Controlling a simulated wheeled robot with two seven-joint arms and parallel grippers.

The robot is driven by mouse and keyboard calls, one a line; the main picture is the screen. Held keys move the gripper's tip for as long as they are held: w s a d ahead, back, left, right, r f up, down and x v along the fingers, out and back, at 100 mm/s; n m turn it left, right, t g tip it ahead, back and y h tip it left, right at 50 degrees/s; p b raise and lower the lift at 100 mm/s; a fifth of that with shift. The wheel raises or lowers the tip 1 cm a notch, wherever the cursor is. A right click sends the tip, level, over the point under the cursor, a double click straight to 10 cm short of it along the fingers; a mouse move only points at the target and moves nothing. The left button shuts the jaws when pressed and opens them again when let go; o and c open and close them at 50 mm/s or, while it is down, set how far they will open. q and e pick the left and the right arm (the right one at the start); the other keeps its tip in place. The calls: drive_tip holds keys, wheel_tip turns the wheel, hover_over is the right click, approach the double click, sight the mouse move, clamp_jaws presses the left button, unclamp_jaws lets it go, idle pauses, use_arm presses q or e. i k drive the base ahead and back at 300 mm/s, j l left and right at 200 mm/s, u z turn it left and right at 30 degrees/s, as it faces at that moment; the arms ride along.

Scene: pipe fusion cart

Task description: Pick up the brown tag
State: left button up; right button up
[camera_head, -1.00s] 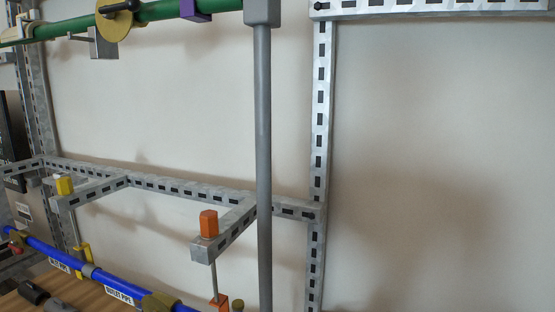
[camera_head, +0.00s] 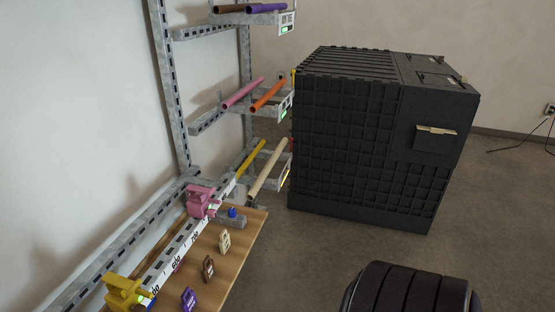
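The brown tag (camera_head: 208,268) is on the wooden table top (camera_head: 238,247), near the lower middle left of the head view. It is a small padlock-shaped piece. A cream tag (camera_head: 224,241) is just behind it, and a purple tag (camera_head: 188,299) is in front of it at the bottom edge. Neither of my grippers shows in this view, and nothing is seen touching the brown tag.
A white labelled rail (camera_head: 180,252) with a pink clamp (camera_head: 200,201) and a yellow clamp (camera_head: 125,292) runs along the table's left side. Coloured pipes rest on metal racks (camera_head: 207,122) behind. A large black crate (camera_head: 345,145) stands beyond, with open floor before it.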

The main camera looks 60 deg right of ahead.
sight(209, 269)
drive_tip(key=z, duration=1.1)
